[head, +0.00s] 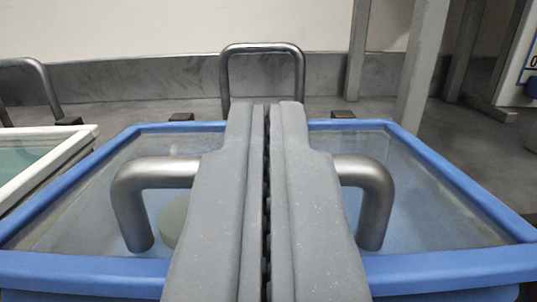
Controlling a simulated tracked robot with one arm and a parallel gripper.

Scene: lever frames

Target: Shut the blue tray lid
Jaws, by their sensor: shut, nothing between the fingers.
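The blue tray lid (75,266) is a clear panel in a blue frame, filling the lower half of the head view. Its frame narrows toward the back edge, where two small black blocks (342,114) sit. I cannot tell whether the lid lies fully flat or is tilted. A thick grey metal bar handle (372,205) rises at its near side. My gripper (266,108) is shut and empty in the middle of the view, in front of the handle's middle part, which it hides. Whether it touches the handle or the lid cannot be seen.
A second grey bar handle (262,48) stands upright behind the lid. A white-framed tray (40,165) with another bar handle (40,75) is at the left. Grey posts (420,65) stand at the back right, with open grey floor (460,150) right of the lid.

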